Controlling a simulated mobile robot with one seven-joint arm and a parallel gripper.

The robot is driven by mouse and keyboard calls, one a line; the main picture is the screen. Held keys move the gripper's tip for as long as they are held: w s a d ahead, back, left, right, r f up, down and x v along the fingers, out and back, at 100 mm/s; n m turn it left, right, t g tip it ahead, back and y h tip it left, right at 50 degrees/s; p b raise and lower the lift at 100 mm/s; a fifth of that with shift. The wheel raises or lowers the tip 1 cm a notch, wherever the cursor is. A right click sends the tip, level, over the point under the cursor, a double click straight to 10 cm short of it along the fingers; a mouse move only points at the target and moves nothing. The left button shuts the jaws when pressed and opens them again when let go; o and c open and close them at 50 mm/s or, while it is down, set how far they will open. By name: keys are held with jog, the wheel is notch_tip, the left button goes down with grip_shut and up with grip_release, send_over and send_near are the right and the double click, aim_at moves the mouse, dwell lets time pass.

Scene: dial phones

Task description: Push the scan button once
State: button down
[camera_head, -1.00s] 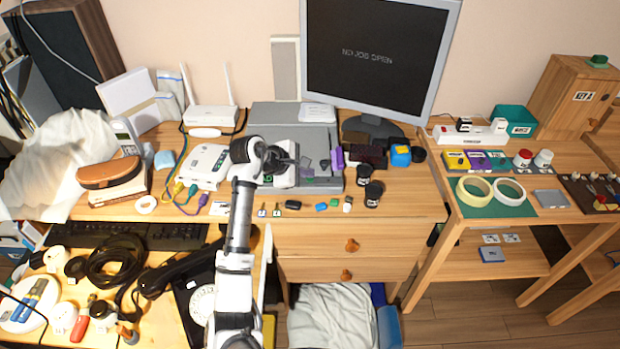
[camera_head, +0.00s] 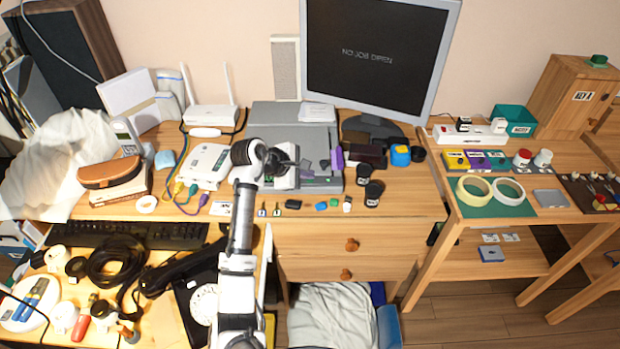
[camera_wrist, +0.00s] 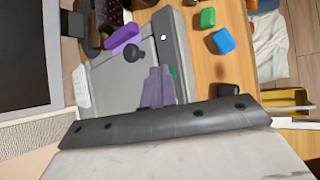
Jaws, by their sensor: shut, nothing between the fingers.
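The grey flatbed scanner (camera_head: 262,118) lies on the desk in front of the monitor. In the wrist view its lid (camera_wrist: 105,75) and grey front strip (camera_wrist: 167,30) show. A green button (camera_wrist: 173,73) is on the strip, partly hidden by my fingers. A small whitish square (camera_wrist: 163,37) sits farther along the strip. No label is readable, so I cannot tell for certain which is the scan button. My gripper (camera_wrist: 160,73) is shut and empty, its pale purple fingers over the scanner beside the green button. In the head view my gripper (camera_head: 324,164) is over the scanner's right part; contact cannot be told.
A bright purple object (camera_wrist: 122,38) and a black knob-like object (camera_wrist: 135,53) are near my fingers. Green (camera_wrist: 208,17) and blue (camera_wrist: 222,40) small blocks lie on the desk's front edge. The monitor (camera_head: 375,60) reads "NO JOB OPEN". Black cups (camera_head: 373,192) stand to the right.

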aim_at(306, 182)
jog(key=shift+r, duration=0.1)
jog(key=shift+r+p, duration=0.65)
jog(key=shift+p, duration=0.55)
notch_tip(306, 182, up, 3)
jog(key=p, duration=0.3)
jog(key=shift+r+b, duration=0.3)
jog(key=shift+r, duration=0.7)
